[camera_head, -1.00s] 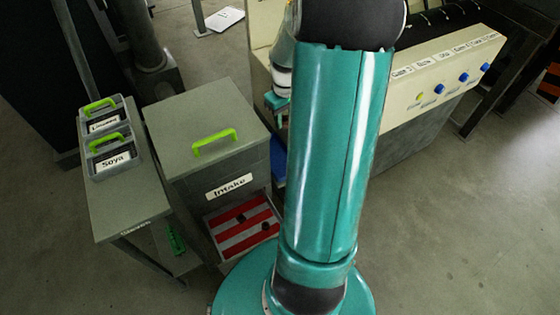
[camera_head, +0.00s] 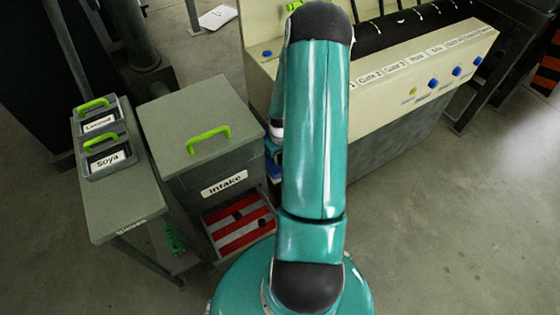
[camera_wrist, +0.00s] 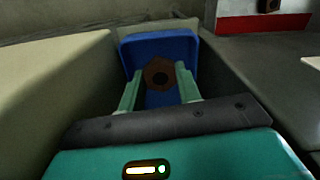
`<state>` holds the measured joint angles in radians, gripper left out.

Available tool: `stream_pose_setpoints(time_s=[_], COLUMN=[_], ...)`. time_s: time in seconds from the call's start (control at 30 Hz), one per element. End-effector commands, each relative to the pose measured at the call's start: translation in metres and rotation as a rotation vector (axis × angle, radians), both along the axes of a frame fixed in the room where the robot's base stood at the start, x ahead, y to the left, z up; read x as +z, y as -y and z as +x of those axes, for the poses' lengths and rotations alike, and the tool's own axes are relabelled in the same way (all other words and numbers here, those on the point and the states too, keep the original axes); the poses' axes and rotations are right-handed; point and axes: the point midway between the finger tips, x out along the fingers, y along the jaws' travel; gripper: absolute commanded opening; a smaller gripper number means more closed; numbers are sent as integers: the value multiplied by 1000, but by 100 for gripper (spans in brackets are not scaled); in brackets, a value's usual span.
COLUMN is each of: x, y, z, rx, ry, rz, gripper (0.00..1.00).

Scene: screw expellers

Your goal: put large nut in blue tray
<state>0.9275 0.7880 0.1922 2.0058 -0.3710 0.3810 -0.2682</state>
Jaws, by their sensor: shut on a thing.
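My gripper (camera_wrist: 159,69) is shut on the large nut (camera_wrist: 157,63), a brown hexagonal nut with a dark hole, held between the two pale green fingertips in the wrist view. The blue tray (camera_wrist: 158,42) lies beyond and below the nut, with its walls showing around the fingers. I cannot tell whether the nut touches the tray. In the head view, only a sliver of the blue tray (camera_head: 274,171) shows beside the grey intake box, and my arm hides the rest. The nut is hidden there.
The grey intake box (camera_head: 201,147) with a green handle stands left of the blue tray. A red-and-white striped tray (camera_head: 226,238) below its label holds dark small parts. The cream machine (camera_head: 400,95) stands close on the right. Side table (camera_head: 124,205) holds two bins.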

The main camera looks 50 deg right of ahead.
Motion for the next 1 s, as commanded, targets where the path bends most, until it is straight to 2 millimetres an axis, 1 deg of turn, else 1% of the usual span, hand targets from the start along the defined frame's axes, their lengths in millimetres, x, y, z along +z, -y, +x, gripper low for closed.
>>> stream_pose_setpoints(time_s=[0.23,0.3,0.5,0.63,0.67,0.73,0.77,1.0], x=[-32,-35,-35,-38,-38,-38,-37,-37], y=[0,0,0,0,0,0,0,0], z=[0,0,0,0,0,0,0,0], rx=[0,0,0,0,0,0,0,0], ry=[-1,-1,0,-1,0,0,0,0], rz=[1,0,0,1,0,0,0,0], gripper=[8,8,8,8,40,53,55,55])
